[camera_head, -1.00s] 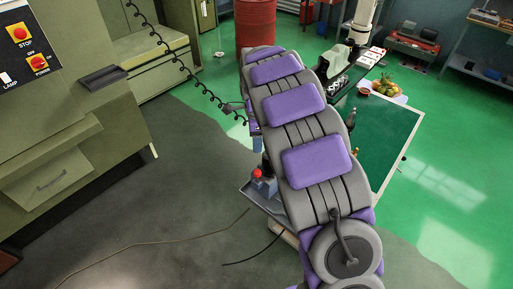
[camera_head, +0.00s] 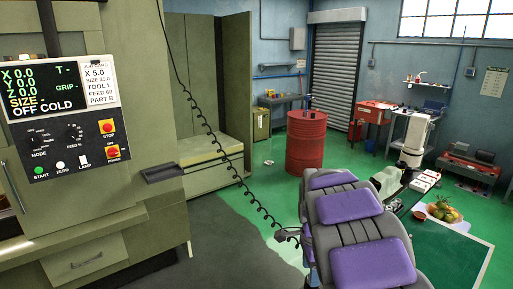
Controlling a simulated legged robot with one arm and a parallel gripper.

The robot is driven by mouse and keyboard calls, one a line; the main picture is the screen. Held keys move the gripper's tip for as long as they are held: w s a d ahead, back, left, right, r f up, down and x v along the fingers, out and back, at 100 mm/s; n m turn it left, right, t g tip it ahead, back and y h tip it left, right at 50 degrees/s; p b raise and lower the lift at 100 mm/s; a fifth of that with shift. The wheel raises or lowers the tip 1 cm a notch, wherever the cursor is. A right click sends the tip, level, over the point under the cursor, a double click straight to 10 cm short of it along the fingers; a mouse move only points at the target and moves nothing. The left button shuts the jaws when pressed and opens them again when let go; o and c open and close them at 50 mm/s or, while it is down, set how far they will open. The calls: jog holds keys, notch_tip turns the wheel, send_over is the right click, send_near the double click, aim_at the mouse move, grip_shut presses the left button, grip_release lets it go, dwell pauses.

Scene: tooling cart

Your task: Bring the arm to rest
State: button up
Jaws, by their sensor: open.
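My arm (camera_head: 352,233), grey with purple pads, fills the lower middle and right of the view. It runs from the bottom edge up to a bend just below the red drum. I cannot make out my gripper; the far part of the arm is folded behind the nearer part. A small dark grey piece (camera_head: 286,235) shows at the arm's left side, where the black coiled cord (camera_head: 235,178) ends. I cannot tell what it belongs to. Nothing is seen held.
A green machine with a control panel (camera_head: 58,88) stands at the left. A red drum (camera_head: 306,142) stands beyond the arm.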

jog(key=s+a+f+n+b, duration=0.1)
jog(key=s+n+b, duration=0.2)
jog(key=s+n, duration=0.5)
jog(key=s+f+n+g+b, duration=0.1)
jog(key=s+n, duration=0.8)
jog(key=s, duration=1.9)
jog(key=shift+s+a+f+g+b, duration=0.3)
jog(key=shift+a+f+b, duration=0.1)
jog(key=shift+f+b, duration=0.45)
